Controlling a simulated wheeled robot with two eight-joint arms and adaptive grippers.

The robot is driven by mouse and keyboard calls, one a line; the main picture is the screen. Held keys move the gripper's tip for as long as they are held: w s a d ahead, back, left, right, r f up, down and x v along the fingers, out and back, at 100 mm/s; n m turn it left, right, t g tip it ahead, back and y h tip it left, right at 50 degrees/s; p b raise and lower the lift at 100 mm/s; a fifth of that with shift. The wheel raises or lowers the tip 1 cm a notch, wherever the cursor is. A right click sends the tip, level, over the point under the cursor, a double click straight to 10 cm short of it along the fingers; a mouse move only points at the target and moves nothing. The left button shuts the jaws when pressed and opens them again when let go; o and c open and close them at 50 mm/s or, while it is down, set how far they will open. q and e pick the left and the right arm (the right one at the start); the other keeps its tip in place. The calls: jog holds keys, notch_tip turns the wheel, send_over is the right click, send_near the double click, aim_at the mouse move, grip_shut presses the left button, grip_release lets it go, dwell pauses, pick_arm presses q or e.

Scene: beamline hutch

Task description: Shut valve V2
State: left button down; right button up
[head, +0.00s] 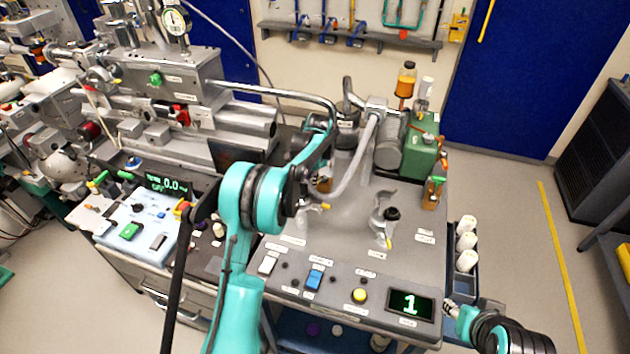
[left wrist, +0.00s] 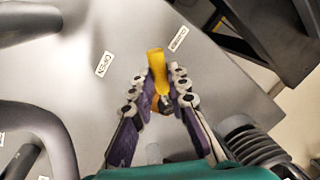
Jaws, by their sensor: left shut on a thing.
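A yellow valve lever (left wrist: 156,62) points away between the fingers of my left gripper (left wrist: 158,100) in the left wrist view. The gripper's purple-padded fingers are shut on it. A white label reading OPEN (left wrist: 103,64) lies left of the lever tip, and a second label (left wrist: 178,38), too small to read, lies right of it. In the head view, a yellow tip (head: 325,206) shows beside my left arm, which hides most of the gripper. I cannot read which valve it is. My right arm is at the lower right; its fingers are not clear.
A curved grey pipe (head: 357,165) rises close to my left arm. A second valve-like fitting with a black knob (head: 391,213) and yellow tip stands to the right. The front panel has a blue switch (head: 315,279), yellow button (head: 359,295) and display reading 1 (head: 410,304).

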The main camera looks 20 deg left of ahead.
pick_arm(q)
jog(key=m, duration=0.1)
jog(key=w+a+m, duration=0.1)
jog(key=m, duration=0.2)
jog(key=shift+w+a+m+t+h, duration=0.3)
jog(key=shift+w+a, duration=0.05)
jog(key=shift+w, duration=0.05)
jog(key=shift+w+a+m+h+p, duration=0.2)
jog(key=shift+w+m, duration=0.2)
jog(key=shift+m, duration=0.45)
jog(key=shift+w+a+m+h+p, duration=0.1)
jog(key=shift+w+m+h+p, duration=0.2)
jog(key=shift+m, duration=0.5)
jog(key=shift+w+a+m+p, duration=0.1)
jog(key=shift+w+m, duration=0.35)
jog(key=shift+m, duration=0.4)
jog(key=c, duration=1.5)
grip_release()
jog(key=shift+o, duration=0.2)
notch_tip(320, 180, up, 12)
jog(key=s, duration=0.2)
jog(key=shift+f, duration=0.15)
jog(key=shift+s, duration=0.1)
